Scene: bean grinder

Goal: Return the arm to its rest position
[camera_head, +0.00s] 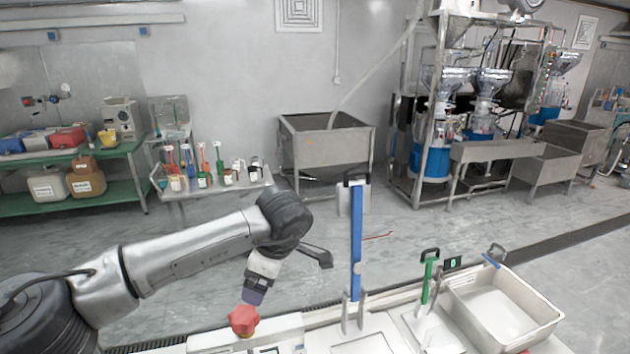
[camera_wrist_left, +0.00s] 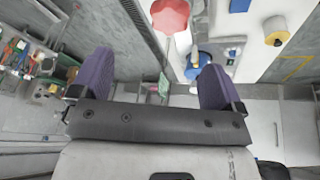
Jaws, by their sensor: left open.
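My left arm comes in from the left in the head view. Its gripper (camera_head: 254,293) points down just above and beside a red knob (camera_head: 243,320) at the near end of the bench. In the left wrist view the two purple fingers of the gripper (camera_wrist_left: 155,78) are wide apart with nothing between them. The red knob (camera_wrist_left: 170,15) shows beyond the fingers at the top of that view, apart from them. My right gripper is not in view.
A bench holds a white tray (camera_head: 545,322), a green-handled tool (camera_head: 428,275) and a tall blue upright (camera_head: 356,245). Behind are a steel sink (camera_head: 330,150), a shelf table with tools (camera_head: 215,190) and grinding machines (camera_head: 435,130).

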